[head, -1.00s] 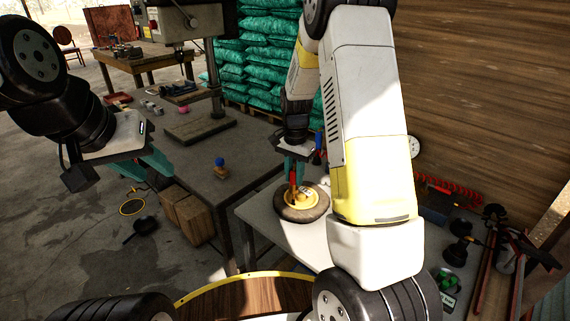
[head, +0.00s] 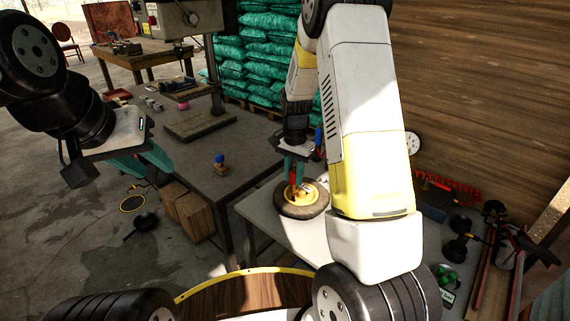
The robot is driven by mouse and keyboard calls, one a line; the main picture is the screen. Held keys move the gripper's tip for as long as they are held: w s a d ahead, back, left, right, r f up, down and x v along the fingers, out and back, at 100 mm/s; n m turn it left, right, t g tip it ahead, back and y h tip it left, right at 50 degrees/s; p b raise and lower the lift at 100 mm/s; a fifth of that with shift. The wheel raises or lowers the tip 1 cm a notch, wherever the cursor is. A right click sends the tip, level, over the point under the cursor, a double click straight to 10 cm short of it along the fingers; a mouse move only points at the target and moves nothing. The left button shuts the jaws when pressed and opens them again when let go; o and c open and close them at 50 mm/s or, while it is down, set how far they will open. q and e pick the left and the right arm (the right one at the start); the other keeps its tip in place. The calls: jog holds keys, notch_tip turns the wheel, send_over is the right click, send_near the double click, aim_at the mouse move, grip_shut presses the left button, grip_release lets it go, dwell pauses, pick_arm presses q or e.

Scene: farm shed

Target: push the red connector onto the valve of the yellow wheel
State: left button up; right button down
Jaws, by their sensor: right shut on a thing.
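The wheel (head: 302,209), a dark tyre with a yellow hub (head: 306,194), lies flat on the grey table. My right gripper (head: 293,180) points down over the hub, its teal fingers shut on the red connector (head: 291,175). The connector's lower end is at the hub, left of its middle. The valve is hidden behind the fingers and connector, so I cannot tell whether the connector is on it. My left gripper (head: 146,164) hangs at the left, away from the wheel, with its teal fingers apart and empty.
A darker bench (head: 200,165) behind holds a small blue-topped item (head: 220,161) and a drill press (head: 213,85). Cardboard boxes (head: 190,212) stand on the floor under the bench.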

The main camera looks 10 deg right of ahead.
aim_at(294, 166)
jog(key=shift+f, duration=0.85)
dwell(0.5)
jog(key=c, duration=1.1)
grip_release()
jog(key=shift+o, duration=0.3)
jog(key=o, duration=0.5)
jog(key=shift+r, duration=0.1)
jog(key=shift+r, duration=3.9)
